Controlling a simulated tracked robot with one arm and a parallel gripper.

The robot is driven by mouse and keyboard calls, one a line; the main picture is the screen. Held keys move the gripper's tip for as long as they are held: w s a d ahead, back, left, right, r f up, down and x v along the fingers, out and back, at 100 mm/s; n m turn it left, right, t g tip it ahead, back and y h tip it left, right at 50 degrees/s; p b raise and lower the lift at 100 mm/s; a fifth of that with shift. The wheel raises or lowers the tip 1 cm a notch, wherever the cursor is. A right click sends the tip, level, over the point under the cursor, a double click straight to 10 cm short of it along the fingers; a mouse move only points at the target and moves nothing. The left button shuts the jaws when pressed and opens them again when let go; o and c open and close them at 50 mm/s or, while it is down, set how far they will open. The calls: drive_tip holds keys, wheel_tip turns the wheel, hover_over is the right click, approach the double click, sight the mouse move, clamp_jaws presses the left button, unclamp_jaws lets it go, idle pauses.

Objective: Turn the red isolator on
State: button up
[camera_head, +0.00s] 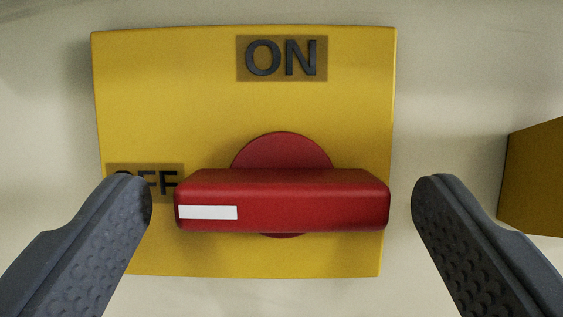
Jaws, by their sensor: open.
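The red isolator handle (290,202) is a bar lying horizontally across a round red hub (283,151). It sits on a yellow plate (160,90). A white mark (208,212) is on the left end of the bar, just below and right of the OFF label (158,180). The ON label (282,58) is at the top of the plate. My gripper (282,202) is open, with one finger just left of the bar's left end and the other just right of its right end. Gaps show on both sides. The left finger partly hides the OFF label.
A pale flat panel (470,70) surrounds the yellow plate. Part of another yellow box-like thing (535,178) stands out at the right edge, near the right finger. The space above the handle is clear.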

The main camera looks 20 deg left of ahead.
drive_tip(key=shift+w+a+r, duration=0.1)
drive_tip(key=shift+w+r, duration=0.2)
drive_tip(key=shift+w, duration=0.1)
drive_tip(key=c, duration=1)
